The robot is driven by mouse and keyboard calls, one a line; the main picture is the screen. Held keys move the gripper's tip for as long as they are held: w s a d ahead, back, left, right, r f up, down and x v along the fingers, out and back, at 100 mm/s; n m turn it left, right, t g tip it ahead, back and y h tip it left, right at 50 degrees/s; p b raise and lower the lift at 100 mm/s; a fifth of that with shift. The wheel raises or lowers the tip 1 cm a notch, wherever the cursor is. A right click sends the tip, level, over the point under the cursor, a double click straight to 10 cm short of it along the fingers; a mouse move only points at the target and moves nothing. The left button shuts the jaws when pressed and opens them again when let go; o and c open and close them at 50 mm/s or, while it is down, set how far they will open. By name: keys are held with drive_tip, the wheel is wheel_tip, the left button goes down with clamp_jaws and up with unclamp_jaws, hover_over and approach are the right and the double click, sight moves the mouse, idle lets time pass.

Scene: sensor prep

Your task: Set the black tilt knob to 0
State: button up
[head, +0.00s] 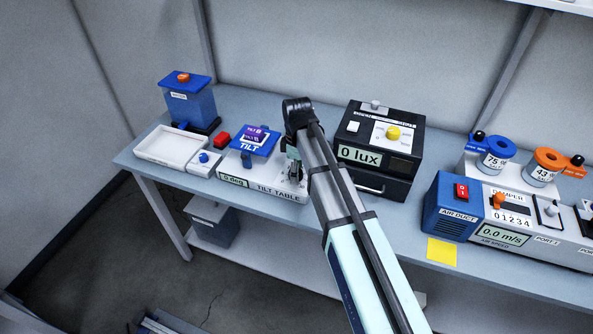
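The white tilt table (263,189) sits at the front of the bench, left of centre. Its blue tilting plate (262,136) carries a small purple-and-white piece and looks roughly level. Its display (232,181) appears to read 0 deg. My gripper (294,172) points down at the right end of the tilt table, partly covered by my own arm. I cannot make out the black tilt knob; it may be hidden by the gripper and arm there. Whether the fingers are open, shut or touching anything is too small to tell.
A black light box (377,190) reading 0 lux stands right of my arm. The blue-and-white air duct unit (452,207) is further right, with a yellow note (441,252) before it. A white tray (166,150), a red block (221,139) and a blue container (190,105) are left.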

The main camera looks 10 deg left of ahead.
drive_tip(key=shift+r, duration=0.1)
wheel_tip(320, 180, up, 12)
drive_tip(key=shift+w, duration=0.35)
idle(0.4)
